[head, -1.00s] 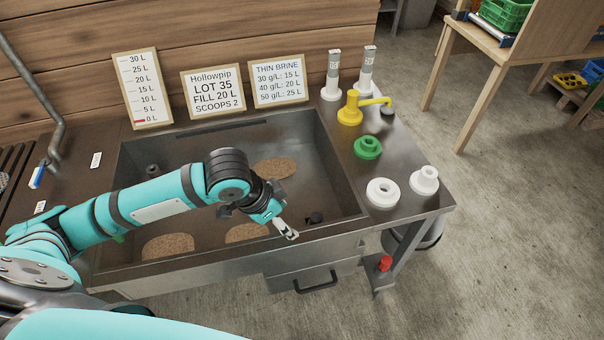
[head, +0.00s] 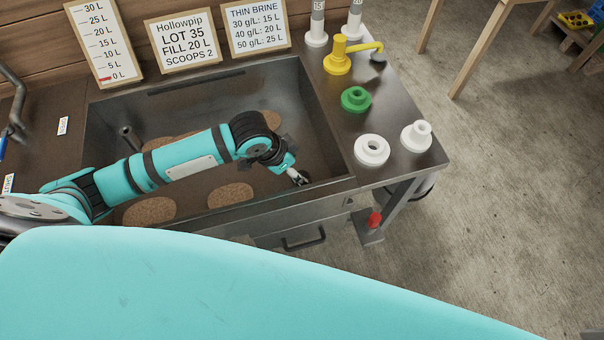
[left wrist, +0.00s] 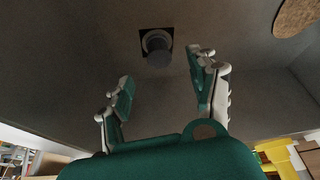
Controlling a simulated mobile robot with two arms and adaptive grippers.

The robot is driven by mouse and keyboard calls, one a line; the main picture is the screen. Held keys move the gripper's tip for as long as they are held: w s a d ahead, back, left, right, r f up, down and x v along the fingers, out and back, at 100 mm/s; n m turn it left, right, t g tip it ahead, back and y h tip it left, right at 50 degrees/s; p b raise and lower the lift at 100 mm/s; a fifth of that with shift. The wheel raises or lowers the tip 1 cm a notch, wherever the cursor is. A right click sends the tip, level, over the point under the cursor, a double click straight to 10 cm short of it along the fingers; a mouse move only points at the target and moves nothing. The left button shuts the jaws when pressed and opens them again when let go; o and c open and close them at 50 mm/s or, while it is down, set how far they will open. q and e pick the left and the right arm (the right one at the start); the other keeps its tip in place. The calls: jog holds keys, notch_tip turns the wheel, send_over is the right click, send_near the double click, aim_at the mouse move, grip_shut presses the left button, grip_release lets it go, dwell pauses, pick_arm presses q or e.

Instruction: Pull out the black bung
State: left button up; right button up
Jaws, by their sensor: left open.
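The black bung (left wrist: 158,50) sits in a drain fitting on the sink floor, ahead of my left gripper in the left wrist view. My left gripper (left wrist: 163,68) is open, with one finger on each side and nothing between them. The bung lies just beyond the fingertips, apart from them. In the head view my left gripper (head: 297,177) is low in the sink's front right corner, and mostly hides the bung there. My right gripper is not in view.
The steel sink (head: 318,130) has walls close to my left gripper. Brown round patches (head: 231,195) lie on its floor. On the right ledge stand a yellow tap (head: 337,60), a green ring (head: 356,99) and white fittings (head: 372,150). A red knob (head: 374,218) is below.

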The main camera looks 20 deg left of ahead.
aim_at(304, 175)
pick_arm(q)
jog(key=x, duration=0.5)
jog(key=shift+w+d+f+b, duration=0.1)
jog(key=shift+w+f+b, duration=0.05)
jog(key=shift+f+b, duration=0.15)
jog(key=shift+w+d+f, duration=0.1)
jog(key=shift+w+f, duration=0.05)
jog(key=shift+f, duration=0.3)
grip_shut()
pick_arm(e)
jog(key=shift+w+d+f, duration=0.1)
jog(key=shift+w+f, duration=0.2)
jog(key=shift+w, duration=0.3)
pick_arm(q)
jog(key=shift+r+p, duration=0.6)
jog(key=shift+p, duration=0.35)
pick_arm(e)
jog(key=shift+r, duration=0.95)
